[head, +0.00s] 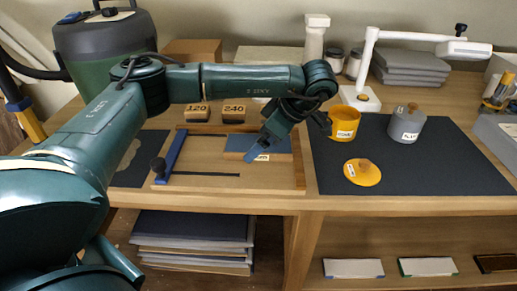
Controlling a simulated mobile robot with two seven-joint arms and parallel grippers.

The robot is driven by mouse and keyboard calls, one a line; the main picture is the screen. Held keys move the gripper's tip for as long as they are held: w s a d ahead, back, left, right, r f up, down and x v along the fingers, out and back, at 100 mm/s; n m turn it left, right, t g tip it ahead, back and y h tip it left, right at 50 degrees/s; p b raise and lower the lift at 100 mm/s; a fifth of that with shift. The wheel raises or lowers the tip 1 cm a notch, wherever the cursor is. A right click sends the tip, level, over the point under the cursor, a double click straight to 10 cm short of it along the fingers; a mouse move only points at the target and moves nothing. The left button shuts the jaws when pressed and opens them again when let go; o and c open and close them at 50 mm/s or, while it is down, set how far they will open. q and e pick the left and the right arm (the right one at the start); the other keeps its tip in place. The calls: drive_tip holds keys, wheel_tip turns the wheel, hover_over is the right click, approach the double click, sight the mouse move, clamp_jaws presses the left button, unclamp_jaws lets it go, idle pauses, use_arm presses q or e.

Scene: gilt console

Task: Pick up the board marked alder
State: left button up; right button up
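A flat board with a blue-grey top (236,144) and a light wooden front edge lies on the wooden sanding tray (215,184). It carries a small white label on its front edge, too small to read surely, so I cannot confirm that it says alder. My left gripper (252,155) reaches down over this board from the upper right, its tip at or just above the board near the label. My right gripper is out of view.
Blocks marked 120 (197,113) and 240 (234,113) stand behind the tray. A yellow pot (343,124), its lid (362,172) and a grey lidded pot (406,124) stand on the dark mat (450,170). The mat's front right is clear. Stacked sheets (195,240) lie on the shelf below.

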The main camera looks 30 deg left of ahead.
use_arm(q)
drive_tip(key=shift+a+f, duration=0.35)
drive_tip(key=shift+f, duration=0.2)
drive_tip(key=shift+c, duration=0.4)
drive_tip(key=c, duration=1)
drive_tip(key=shift+c, duration=0.4)
